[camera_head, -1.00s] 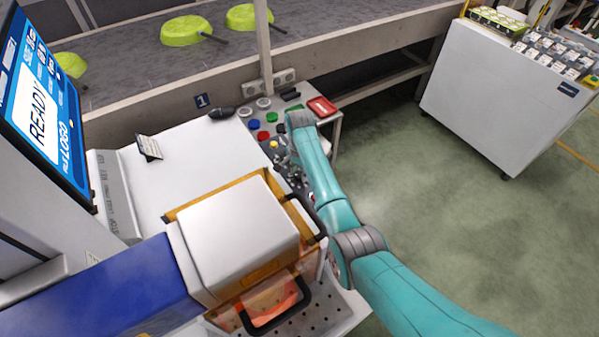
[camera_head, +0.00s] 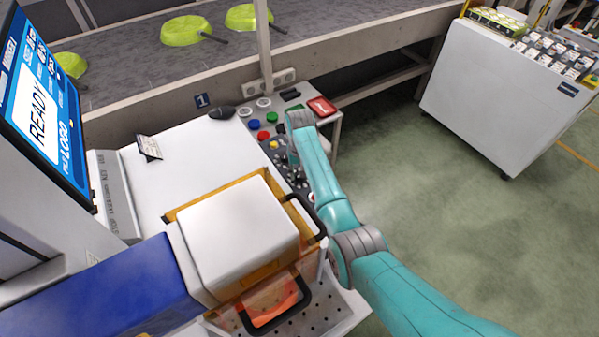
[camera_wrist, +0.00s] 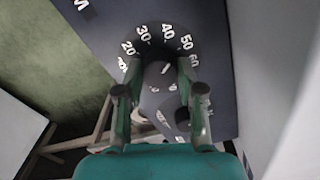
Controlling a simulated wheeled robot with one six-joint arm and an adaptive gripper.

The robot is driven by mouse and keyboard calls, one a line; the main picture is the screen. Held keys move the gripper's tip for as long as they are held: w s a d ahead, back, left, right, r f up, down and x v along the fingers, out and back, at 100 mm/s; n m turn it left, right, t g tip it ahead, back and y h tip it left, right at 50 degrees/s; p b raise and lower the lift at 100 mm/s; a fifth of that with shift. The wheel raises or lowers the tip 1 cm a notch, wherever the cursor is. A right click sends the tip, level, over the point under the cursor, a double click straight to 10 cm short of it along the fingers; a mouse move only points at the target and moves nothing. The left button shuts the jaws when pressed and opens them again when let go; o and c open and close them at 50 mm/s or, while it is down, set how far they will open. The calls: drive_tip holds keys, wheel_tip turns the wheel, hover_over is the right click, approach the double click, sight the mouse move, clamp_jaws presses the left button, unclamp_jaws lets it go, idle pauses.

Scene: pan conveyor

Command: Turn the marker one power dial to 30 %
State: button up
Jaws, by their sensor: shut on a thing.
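In the wrist view, the power dial (camera_wrist: 159,78) is a grey knob on a dark panel, ringed by white numbers from about 20 to 60. My gripper (camera_wrist: 160,68) has one finger on each side of the knob and is shut on it. A short white mark shows on the knob's top, on the side towards 30 and 40; I cannot read its exact setting. In the head view, my arm (camera_head: 318,175) reaches over the control panel (camera_head: 250,112) of marker one and hides the dial and most of my gripper.
The marker's housing (camera_head: 240,225) stands close left of my arm. A screen (camera_head: 42,110) reads READY.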

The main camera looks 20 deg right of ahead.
drive_tip(key=n, duration=0.5)
drive_tip(key=shift+n, duration=0.3)
drive_tip(key=n, duration=0.4)
drive_tip(key=shift+n, duration=0.4)
drive_tip(key=o, duration=1.1)
drive_tip(key=shift+o, duration=0.2)
wheel_tip(320, 180, up, 12)
